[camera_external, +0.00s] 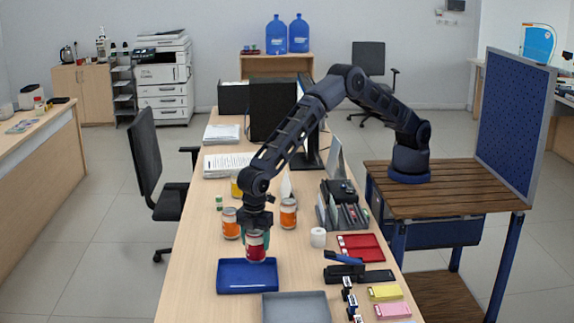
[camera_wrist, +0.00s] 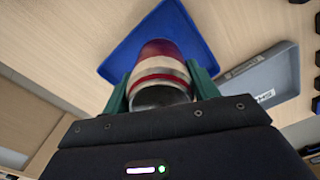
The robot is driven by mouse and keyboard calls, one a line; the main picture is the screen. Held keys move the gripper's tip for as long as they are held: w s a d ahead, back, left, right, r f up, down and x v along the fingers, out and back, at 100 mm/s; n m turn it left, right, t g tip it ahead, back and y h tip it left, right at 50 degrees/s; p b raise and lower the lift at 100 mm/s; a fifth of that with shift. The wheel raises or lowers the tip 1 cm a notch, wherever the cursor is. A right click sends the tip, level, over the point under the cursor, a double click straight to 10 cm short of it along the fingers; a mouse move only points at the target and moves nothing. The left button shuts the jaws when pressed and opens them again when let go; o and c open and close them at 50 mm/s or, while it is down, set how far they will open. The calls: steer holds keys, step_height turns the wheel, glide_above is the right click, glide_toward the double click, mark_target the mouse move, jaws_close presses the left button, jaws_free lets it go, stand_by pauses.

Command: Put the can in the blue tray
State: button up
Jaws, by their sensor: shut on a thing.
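A red can with a pale band (camera_external: 256,246) is between the fingers of my gripper (camera_external: 256,238), which is shut on it. The can also shows in the wrist view (camera_wrist: 162,68), with a green finger on each side. The blue tray (camera_external: 233,286) lies on the counter, just in front of and below the can. In the wrist view the blue tray (camera_wrist: 120,62) shows behind the can. The can overlaps the tray's back edge in the external view; I cannot tell the exact gap between them.
A grey tray (camera_external: 296,308) lies to the right of the blue tray. Orange-labelled jars (camera_external: 230,224) (camera_external: 288,214) stand behind the gripper. A white roll (camera_external: 318,237), a red tray (camera_external: 361,248) and a stapler (camera_external: 344,268) are to the right. Bare counter is left of the blue tray.

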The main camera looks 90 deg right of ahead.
mark_target(256, 252)
steer(key=shift+f, duration=2.35)
steer(key=shift+f, duration=0.1)
steer(key=o, duration=1.2)
steer(key=shift+f, duration=0.1)
step_height(256, 252, up, 12)
steer(key=shift+r, duration=0.2)
